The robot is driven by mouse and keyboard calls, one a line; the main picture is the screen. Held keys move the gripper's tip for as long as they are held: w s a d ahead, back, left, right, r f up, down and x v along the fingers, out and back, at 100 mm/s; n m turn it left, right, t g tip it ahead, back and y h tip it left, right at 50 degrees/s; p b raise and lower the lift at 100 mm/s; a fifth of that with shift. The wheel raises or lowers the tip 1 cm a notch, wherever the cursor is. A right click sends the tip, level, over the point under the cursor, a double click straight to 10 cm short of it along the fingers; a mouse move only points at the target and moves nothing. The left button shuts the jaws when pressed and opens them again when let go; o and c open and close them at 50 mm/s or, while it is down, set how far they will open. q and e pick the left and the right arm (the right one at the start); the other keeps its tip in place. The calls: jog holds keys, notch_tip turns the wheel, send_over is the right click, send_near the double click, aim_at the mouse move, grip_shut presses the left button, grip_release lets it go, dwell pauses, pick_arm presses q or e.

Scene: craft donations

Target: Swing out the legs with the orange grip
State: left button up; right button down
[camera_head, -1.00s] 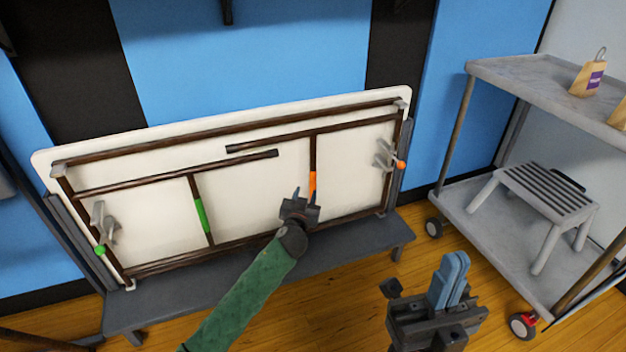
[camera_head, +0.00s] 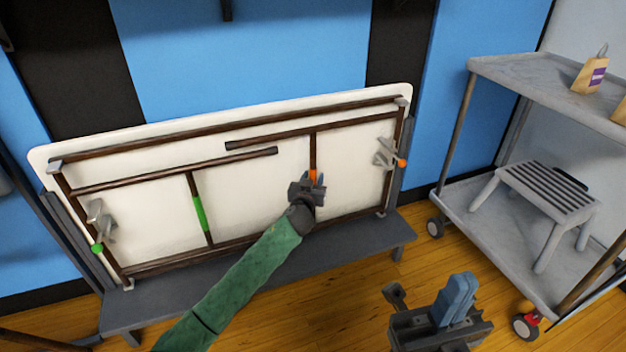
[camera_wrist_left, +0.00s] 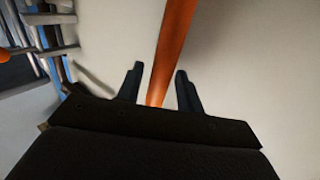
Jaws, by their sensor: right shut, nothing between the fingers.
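A folding table (camera_head: 250,180) stands on its side, its cream underside and brown folded legs facing me. The orange grip (camera_head: 313,177) is a sleeve on the upright bar of the right-hand leg set. My left gripper (camera_head: 309,184) is at that grip and partly hides it. In the left wrist view the orange grip (camera_wrist_left: 171,50) runs between the two parted fingers (camera_wrist_left: 160,88), with a gap on each side. The green grip (camera_head: 200,214) is on the left leg set. My right gripper (camera_head: 455,300) is shut and empty at lower right, away from the table.
The table rests on a low grey bench (camera_head: 350,243) against a blue and black wall. Silver latches with an orange knob (camera_head: 402,163) and a green knob (camera_head: 97,248) sit at its ends. A grey cart (camera_head: 465,215) with a step stool (camera_head: 545,195) stands at right.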

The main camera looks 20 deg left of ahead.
pick_arm(q)
jog(key=shift+w, duration=0.35)
grip_shut()
